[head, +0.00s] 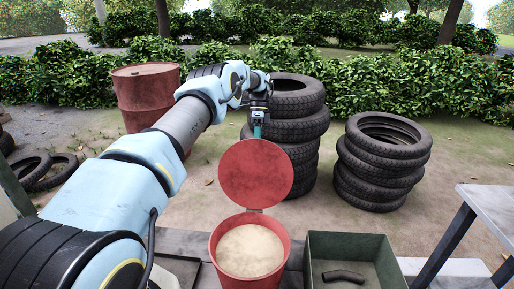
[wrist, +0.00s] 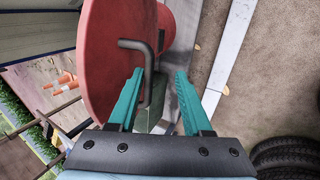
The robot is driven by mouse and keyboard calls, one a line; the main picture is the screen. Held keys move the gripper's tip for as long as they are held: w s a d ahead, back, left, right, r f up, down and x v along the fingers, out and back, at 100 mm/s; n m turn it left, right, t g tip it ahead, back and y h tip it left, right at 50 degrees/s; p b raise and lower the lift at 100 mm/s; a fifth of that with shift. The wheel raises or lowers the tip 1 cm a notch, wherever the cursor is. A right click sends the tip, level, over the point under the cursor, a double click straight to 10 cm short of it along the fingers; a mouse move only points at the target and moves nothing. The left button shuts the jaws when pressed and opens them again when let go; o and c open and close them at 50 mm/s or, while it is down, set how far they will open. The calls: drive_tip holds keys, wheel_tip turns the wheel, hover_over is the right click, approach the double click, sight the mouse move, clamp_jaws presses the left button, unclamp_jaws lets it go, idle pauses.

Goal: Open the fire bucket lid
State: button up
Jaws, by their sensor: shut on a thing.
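The red fire bucket (head: 217,258) stands upright at the bottom middle of the head view, with pale sand (head: 250,249) showing inside. Its round red lid (head: 256,172) is raised, standing steeply above the rim, joined by a small hinge (head: 254,210) at the back. In the wrist view the lid (wrist: 103,50) fills the upper left, with a bent grey handle (wrist: 136,45) on its face. My gripper (wrist: 158,73), with teal fingers, is shut on the handle. In the head view my gripper (head: 257,131) is at the lid's top edge, its fingertips partly hidden behind the lid.
A green open box (head: 346,247) stands right of the bucket with a dark curved piece (head: 343,276) inside. Tire stacks (head: 384,165) and a red barrel (head: 146,98) stand behind. A grey table (head: 490,207) is at the right. Open ground lies between tires and table.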

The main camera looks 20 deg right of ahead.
wheel_tip(320, 180, up, 10)
drive_tip(key=b, duration=0.1)
drive_tip(key=shift+b, duration=0.4)
drive_tip(key=shift+f, duration=0.1)
drive_tip(key=s+a+r+n+t+h, duration=0.1)
drive_tip(key=s+a+n+t, duration=0.15)
drive_tip(key=a+n, duration=0.55)
drive_tip(key=s+a+r+n+t+h, duration=0.1)
drive_tip(key=s+a+r+n, duration=0.2)
drive_tip(key=a, duration=0.8)
drive_tip(key=s+a+f+n+t, duration=0.1)
drive_tip(key=s+a+f+n, duration=0.1)
drive_tip(key=s+a+n, duration=0.3)
drive_tip(key=s+a+f+n+t, duration=0.2)
drive_tip(key=s+a+n, duration=0.3)
drive_tip(key=s+a, duration=0.4)
drive_tip(key=s, duration=0.4)
drive_tip(key=shift+a+f+n+h, duration=0.2)
drive_tip(key=shift+f+n+h, duration=0.1)
drive_tip(key=shift+n, duration=0.1)
